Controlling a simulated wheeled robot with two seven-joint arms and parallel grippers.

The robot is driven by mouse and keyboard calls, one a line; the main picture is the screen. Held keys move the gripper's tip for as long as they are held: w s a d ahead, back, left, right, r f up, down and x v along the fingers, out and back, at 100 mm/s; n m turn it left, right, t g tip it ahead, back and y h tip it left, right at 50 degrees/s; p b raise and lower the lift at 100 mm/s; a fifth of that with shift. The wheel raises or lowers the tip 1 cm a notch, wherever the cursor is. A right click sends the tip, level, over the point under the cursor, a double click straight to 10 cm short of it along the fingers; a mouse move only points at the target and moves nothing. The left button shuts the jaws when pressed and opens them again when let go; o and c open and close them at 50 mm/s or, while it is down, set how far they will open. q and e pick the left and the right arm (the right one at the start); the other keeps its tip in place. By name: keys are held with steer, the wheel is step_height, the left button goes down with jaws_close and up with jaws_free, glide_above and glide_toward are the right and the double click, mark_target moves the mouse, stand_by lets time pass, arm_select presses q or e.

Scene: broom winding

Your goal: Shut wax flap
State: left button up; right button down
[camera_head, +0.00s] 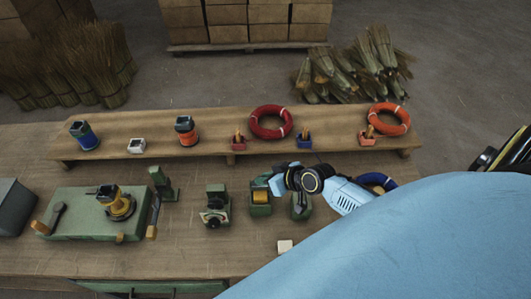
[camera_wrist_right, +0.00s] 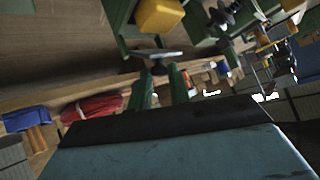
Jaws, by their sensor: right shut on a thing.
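A green wax holder (camera_head: 260,211) with a yellow block (camera_head: 260,197) stands on the workbench, near the middle. The yellow block also shows at the top of the right wrist view (camera_wrist_right: 158,15). My right gripper (camera_head: 277,185) reaches in from the right, just beside and above the holder. In the wrist view its tips close on a small dark piece with a flat grey plate (camera_wrist_right: 155,54), close to the yellow block. This piece looks to be the wax flap, but its hinge is hidden. The yellow block's top shows uncovered in part. My left gripper is out of view.
A green fixture (camera_head: 301,207) stands right of the holder, partly behind my wrist. Another green device (camera_head: 214,208) stands left of it. A raised shelf (camera_head: 200,148) behind carries spools and red coils (camera_head: 271,122). A small pale block (camera_head: 285,246) lies in front.

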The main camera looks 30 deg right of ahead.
mark_target(266, 195)
steer(key=t+b, duration=0.1)
steer(key=s+f+n+t+h+b, duration=0.1)
steer(key=shift+s+a+f+t, duration=0.1)
steer(key=shift+s+a+t, duration=0.1)
steer(key=shift+a+t, duration=0.2)
steer(key=shift+s+a+f+n+t+h+b, duration=0.2)
steer(key=shift+f+n+t+b, duration=0.1)
steer(key=shift+n+t+b, duration=0.35)
steer(key=shift+s+a+f+n+t+h+b, duration=0.1)
steer(key=shift+s+f+n+t+b, duration=0.15)
steer(key=shift+n+t+b, duration=0.35)
steer(key=shift+t, duration=0.25)
steer(key=c, duration=1.3)
jaws_free()
steer(key=shift+s, duration=0.1)
steer(key=v, duration=1.3)
steer(key=shift+b, duration=0.3)
